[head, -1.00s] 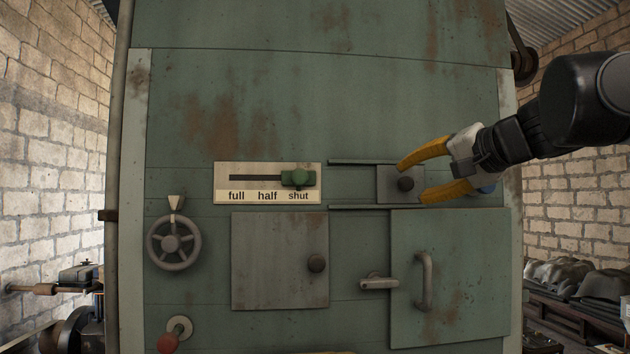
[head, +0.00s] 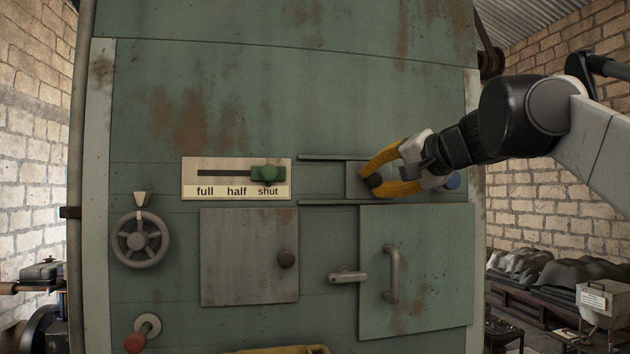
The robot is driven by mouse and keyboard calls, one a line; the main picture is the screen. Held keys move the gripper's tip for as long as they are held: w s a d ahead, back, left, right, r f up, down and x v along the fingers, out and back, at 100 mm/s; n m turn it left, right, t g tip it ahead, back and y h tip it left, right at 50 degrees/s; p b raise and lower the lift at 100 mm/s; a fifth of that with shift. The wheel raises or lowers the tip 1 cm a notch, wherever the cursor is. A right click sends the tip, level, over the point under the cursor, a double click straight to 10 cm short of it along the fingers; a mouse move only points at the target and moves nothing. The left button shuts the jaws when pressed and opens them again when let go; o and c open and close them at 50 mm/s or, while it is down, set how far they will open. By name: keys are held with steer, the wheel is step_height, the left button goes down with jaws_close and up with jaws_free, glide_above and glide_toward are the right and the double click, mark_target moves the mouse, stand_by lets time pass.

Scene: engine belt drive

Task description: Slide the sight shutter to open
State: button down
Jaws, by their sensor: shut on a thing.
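The sight shutter (head: 354,183) is a small grey plate between two horizontal dark rails on the green panel, at its right part. It has a round dark knob (head: 375,180). My gripper (head: 374,179) has yellow fingers that come in from the right. The fingers are shut on the knob, one above it and one below. The plate sits toward the right end of the rails, with bare green panel between the rails to its left. A blue part behind the fingers shows at the right and is partly hidden.
A slider (head: 268,175) with a green handle stands at "shut" on a label plate, left of the rails. Below are a grey hatch (head: 240,258) with a knob, a green door (head: 430,285) with a handle and latch, and a handwheel (head: 141,240).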

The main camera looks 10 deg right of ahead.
mark_target(316, 184)
steer(key=a, duration=0.9)
steer(key=shift+w+a, duration=0.2)
steer(key=shift+a, duration=0.2)
steer(key=shift+d, duration=0.15)
steer(key=c, duration=1.6)
jaws_free()
steer(key=o, duration=0.4)
steer(key=shift+a, duration=0.2)
steer(key=shift+w+a, duration=0.15)
steer(key=shift+s+d, duration=0.35)
steer(key=shift+s, duration=0.25)
steer(key=v, duration=1)
steer(key=shift+s+a+r, duration=0.15)
steer(key=shift+s+r, duration=0.05)
steer(key=shift+s, duration=0.2)
